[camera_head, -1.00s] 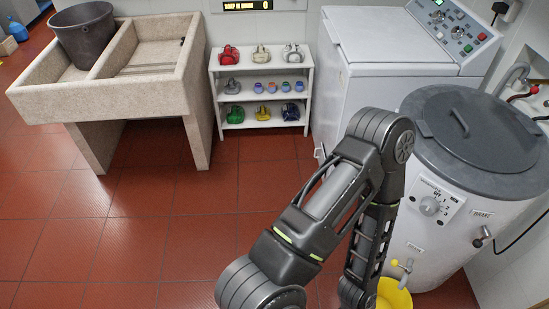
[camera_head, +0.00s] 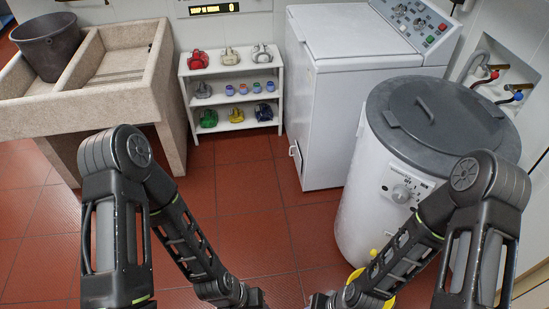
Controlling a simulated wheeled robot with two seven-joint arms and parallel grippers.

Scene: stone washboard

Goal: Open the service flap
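The white washing machine (camera_head: 335,110) stands at the back, with knobs and buttons on its top panel. A small white piece with a dark outline (camera_head: 296,158) sits low on its left edge; it could be the service flap or a handle, and I cannot tell if it is open. My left arm reaches down from the left and my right arm from the right. Their wrists come close together at the bottom edge, well in front of the machine. The fingers of both grippers are below the picture.
A white drum with a grey lid (camera_head: 436,118) stands right of the machine, with a yellow container (camera_head: 385,298) partly hidden below it. A shelf (camera_head: 235,125) of small coloured items and a stone sink (camera_head: 110,110) holding a bucket (camera_head: 48,47) are left. Red floor (camera_head: 250,210) is clear in the middle.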

